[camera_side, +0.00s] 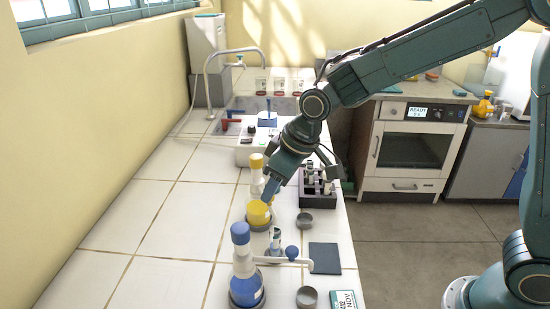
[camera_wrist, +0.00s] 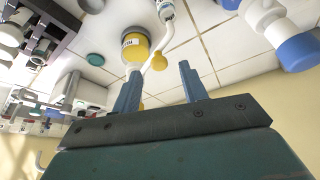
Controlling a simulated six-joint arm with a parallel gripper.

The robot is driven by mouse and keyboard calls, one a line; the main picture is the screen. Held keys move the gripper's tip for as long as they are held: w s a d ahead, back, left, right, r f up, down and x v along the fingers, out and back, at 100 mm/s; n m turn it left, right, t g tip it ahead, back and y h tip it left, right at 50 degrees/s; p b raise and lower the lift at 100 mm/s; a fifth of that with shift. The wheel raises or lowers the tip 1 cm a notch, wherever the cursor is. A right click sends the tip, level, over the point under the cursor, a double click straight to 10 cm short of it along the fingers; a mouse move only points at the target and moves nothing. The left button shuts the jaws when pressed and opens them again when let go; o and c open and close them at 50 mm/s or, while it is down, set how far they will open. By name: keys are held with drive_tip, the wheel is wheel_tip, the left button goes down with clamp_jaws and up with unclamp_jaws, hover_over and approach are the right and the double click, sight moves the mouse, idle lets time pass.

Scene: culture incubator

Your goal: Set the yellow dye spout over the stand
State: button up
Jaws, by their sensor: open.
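The yellow dye bottle (camera_side: 259,213) stands on the tiled counter in the side view, with a yellow cap (camera_side: 257,161) on top. A white spout tube (camera_wrist: 182,30) with a yellow knob (camera_wrist: 159,62) lies beyond my fingertips. My gripper (camera_side: 267,195) is open, low over the yellow bottle, and partly hides it; in the wrist view the gap between its fingers (camera_wrist: 158,69) shows no held object. The small stand with a vial (camera_side: 275,241) is in front of the yellow bottle; the vial (camera_wrist: 166,10) is at the wrist view's top edge.
A blue dye bottle (camera_side: 245,278) stands nearest, its spout (camera_side: 275,260) reaching right to a blue knob (camera_side: 292,253). Grey cups (camera_side: 305,220), a dark square pad (camera_side: 325,258) and a dark rack (camera_side: 318,192) line the counter's right. The left tiles are clear.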

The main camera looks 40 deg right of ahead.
drive_tip(key=v, duration=1.2)
drive_tip(key=s+d+m, duration=0.1)
drive_tip(key=s+d, duration=0.3)
drive_tip(key=s, duration=0.3)
drive_tip(key=s+d+m+t+h, duration=0.1)
drive_tip(key=s+d+m, duration=0.1)
drive_tip(key=s+d, duration=0.2)
drive_tip(key=s+d+f+m, duration=0.1)
drive_tip(key=s+d, duration=0.3)
drive_tip(key=s, duration=0.5)
drive_tip(key=shift+s+m+h, duration=0.35)
drive_tip(key=shift+m+h, duration=0.05)
drive_tip(key=shift+o, duration=0.3)
drive_tip(key=shift+f, duration=0.1)
